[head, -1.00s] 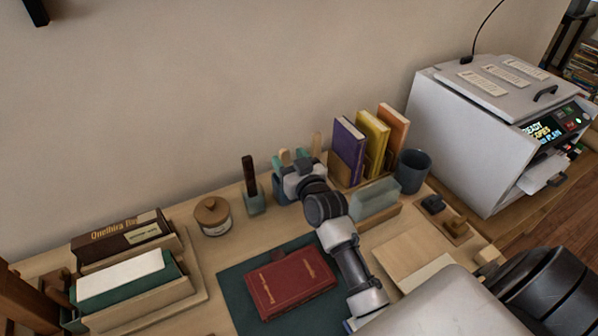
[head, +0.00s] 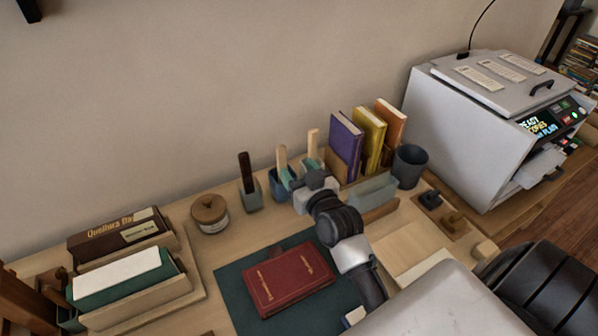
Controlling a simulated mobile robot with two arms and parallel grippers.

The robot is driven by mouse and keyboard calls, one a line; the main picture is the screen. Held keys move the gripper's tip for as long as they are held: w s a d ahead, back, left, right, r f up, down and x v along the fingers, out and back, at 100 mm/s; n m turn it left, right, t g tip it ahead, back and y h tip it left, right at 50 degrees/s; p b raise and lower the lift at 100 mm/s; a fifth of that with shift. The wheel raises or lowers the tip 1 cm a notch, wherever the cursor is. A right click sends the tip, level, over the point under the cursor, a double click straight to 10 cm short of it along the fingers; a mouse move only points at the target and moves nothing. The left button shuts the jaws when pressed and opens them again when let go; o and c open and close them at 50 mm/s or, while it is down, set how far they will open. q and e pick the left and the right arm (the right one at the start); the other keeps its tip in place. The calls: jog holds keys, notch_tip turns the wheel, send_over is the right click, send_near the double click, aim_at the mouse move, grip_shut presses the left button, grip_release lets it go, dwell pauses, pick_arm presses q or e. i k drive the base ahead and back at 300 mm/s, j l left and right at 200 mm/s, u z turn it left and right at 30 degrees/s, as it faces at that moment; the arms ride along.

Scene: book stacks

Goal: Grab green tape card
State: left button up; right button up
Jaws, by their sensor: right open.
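I cannot tell for sure which thing is the green tape card. A pale grey-green slab (head: 373,189) stands on edge in a low wooden holder right of my right gripper. My right gripper (head: 299,173) is open, with teal fingertips apart, over the small holders at the back of the desk. A blue cup (head: 280,189) with a light wooden piece (head: 282,156) is just behind and left of it. Another light wooden piece (head: 313,142) stands behind it, its lower part hidden. I see nothing held. My left gripper is not in view.
A red book (head: 288,280) lies on a dark green mat (head: 236,301). Upright books (head: 345,146) and a dark mug (head: 409,167) stand at the back right, before a white copier (head: 465,135). A lidded jar (head: 210,214) and a box of cards (head: 120,277) are left.

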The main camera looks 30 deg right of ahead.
aim_at(111, 275)
jog(key=k+j, duration=0.15)
jog(key=k, duration=1.35)
